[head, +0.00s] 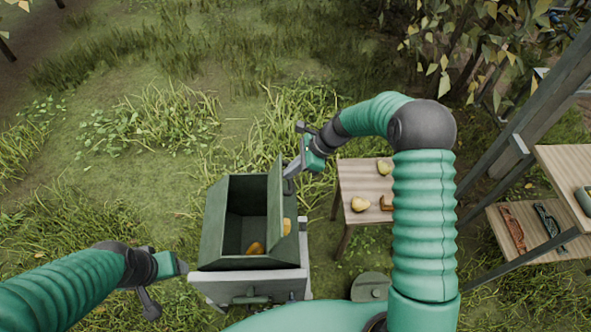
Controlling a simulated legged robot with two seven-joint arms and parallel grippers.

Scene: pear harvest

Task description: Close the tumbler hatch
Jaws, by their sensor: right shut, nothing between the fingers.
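The tumbler (213,226) is a dark green open-topped box on a pale stand, at the lower centre of the head view. Its hatch (275,205) stands upright along the right side, so the dark inside shows. A yellow-orange pear (256,248) lies inside. My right gripper (289,184) is shut and empty at the outer right side of the hatch, close to its upper edge; I cannot tell whether it touches. My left gripper (182,267) is left of the tumbler's front, apart from it, and its fingers are not clear.
A small wooden table (352,178) with several fruits stands right of the tumbler. A shelf (497,229) with tools stands farther right, beside dark posts. A round grey object (370,284) lies below the table. Open grass lies left and behind.

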